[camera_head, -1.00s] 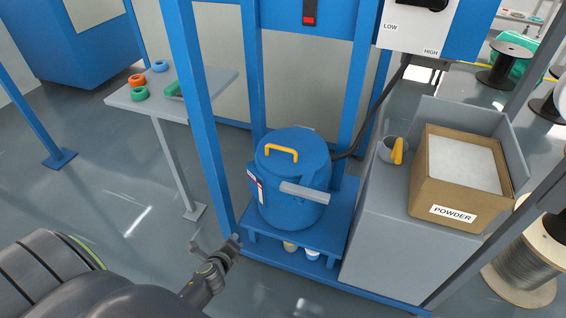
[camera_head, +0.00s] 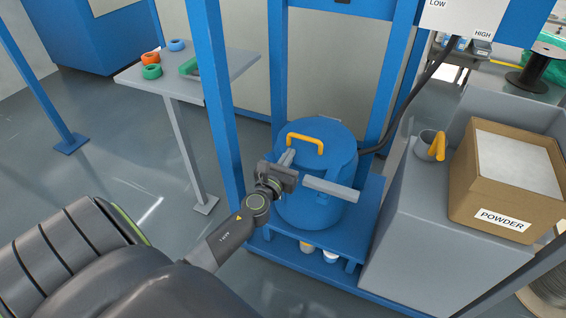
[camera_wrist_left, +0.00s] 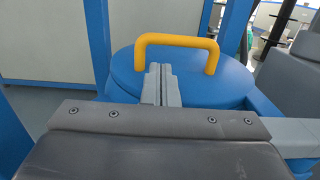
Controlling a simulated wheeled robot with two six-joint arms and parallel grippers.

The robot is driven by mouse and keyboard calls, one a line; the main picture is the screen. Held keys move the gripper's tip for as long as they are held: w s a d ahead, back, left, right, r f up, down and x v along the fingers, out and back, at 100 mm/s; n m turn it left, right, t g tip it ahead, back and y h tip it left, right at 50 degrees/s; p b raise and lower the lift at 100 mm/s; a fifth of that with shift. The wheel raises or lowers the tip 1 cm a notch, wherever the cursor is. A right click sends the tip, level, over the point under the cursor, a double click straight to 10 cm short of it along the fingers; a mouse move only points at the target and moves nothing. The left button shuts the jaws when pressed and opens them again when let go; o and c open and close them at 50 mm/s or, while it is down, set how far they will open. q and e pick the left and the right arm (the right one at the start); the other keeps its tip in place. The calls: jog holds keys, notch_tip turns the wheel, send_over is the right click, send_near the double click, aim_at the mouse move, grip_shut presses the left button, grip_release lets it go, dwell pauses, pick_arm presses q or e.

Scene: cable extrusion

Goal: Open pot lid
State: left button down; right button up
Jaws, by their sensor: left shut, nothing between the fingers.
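The blue pot (camera_head: 308,205) stands on a blue shelf inside the blue frame. Its round blue lid (camera_head: 335,148) is on it, with a yellow handle (camera_head: 305,138) on top. The lid (camera_wrist_left: 120,68) and handle (camera_wrist_left: 176,40) also show in the left wrist view. My left gripper (camera_head: 287,158) is shut and empty, at the lid's near left side. In the left wrist view its closed fingertips (camera_wrist_left: 160,72) point at the handle, appearing just short of it; contact cannot be told. My right gripper is not in view.
A grey bar handle (camera_head: 331,189) sticks out at the pot's front. Blue posts (camera_head: 222,110) rise to the left. On the right stand a grey cabinet (camera_head: 400,235), a cup with a yellow handle (camera_head: 430,145) and a powder box (camera_head: 505,180).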

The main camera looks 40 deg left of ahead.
aim_at(294, 146)
pick_arm(q)
jog(key=x, duration=0.2)
jog(key=shift+w, duration=0.3)
jog(key=shift+w+a, duration=0.2)
jog(key=shift+w, duration=0.35)
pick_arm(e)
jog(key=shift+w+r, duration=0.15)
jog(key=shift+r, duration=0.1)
pick_arm(q)
jog(key=shift+r, duration=0.1)
jog(key=shift+r+p, duration=0.2)
jog(key=shift+p, duration=0.2)
jog(key=shift+r+p, duration=0.15)
jog(key=shift+p, duration=0.45)
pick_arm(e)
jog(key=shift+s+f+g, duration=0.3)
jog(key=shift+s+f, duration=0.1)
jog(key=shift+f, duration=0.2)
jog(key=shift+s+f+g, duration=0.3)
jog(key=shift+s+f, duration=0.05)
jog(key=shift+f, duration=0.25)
pick_arm(q)
jog(key=shift+w+r+p, duration=0.1)
jog(key=shift+r+p, duration=0.2)
jog(key=shift+p, duration=0.3)
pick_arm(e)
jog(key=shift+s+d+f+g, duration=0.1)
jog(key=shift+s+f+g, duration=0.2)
